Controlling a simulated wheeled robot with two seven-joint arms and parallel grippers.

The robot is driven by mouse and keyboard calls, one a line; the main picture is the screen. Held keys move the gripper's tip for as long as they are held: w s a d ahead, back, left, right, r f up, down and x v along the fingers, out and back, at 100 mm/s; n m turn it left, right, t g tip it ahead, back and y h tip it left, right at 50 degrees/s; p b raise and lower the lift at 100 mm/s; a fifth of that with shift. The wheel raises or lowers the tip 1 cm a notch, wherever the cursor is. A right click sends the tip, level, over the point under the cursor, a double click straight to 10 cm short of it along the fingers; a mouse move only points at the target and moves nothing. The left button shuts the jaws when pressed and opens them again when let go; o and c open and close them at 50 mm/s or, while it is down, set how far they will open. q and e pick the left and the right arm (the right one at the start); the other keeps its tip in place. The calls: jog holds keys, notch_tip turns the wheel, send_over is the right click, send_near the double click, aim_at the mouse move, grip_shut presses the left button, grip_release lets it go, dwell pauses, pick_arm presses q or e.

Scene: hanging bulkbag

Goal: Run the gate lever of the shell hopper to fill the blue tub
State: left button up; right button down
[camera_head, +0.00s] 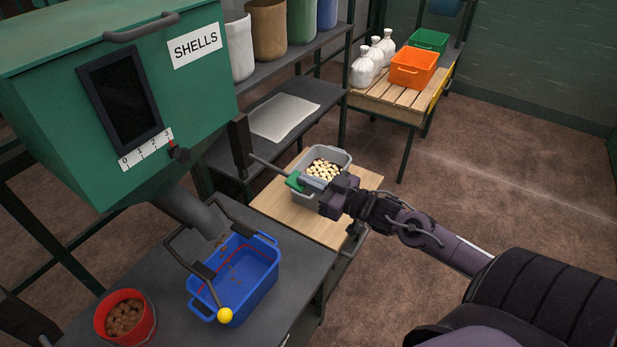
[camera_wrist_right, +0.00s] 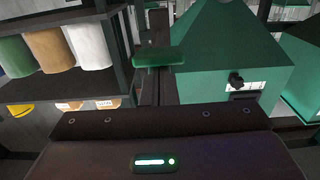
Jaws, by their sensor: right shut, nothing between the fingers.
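The green shell hopper (camera_head: 110,100), labelled SHELLS, stands at the left in the head view. A grey chute (camera_head: 195,213) slopes down over the blue tub (camera_head: 262,283), which has a red line inside and a few brown pieces. My right gripper (camera_head: 312,183) is shut and empty by a green grip (camera_head: 295,181) on a thin bar; contact is unclear. The grip also shows in the wrist view (camera_wrist_right: 158,57). My left gripper is out of view.
A red bucket (camera_head: 104,312) of brown pieces stands left of the tub. A grey bin (camera_head: 334,157) of pale pieces sits on a wooden stand behind my right gripper. Shelves with sacks and an orange crate (camera_head: 414,67) stand further back. Floor at right is clear.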

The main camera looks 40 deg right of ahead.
notch_tip(320, 180, down, 6)
jog(key=w+t+y+b, duration=0.1)
jog(key=t+b, duration=0.2)
jog(key=b, duration=0.5)
jog(key=shift+a+f+t+y+b, duration=0.25)
jog(key=shift+t+y+b, duration=0.05)
jog(key=shift+t+b, duration=0.1)
jog(key=shift+a+f, duration=0.1)
jog(key=shift+f, duration=0.2)
dwell(3.6)
jog(key=shift+r, duration=0.15)
dwell(2.4)
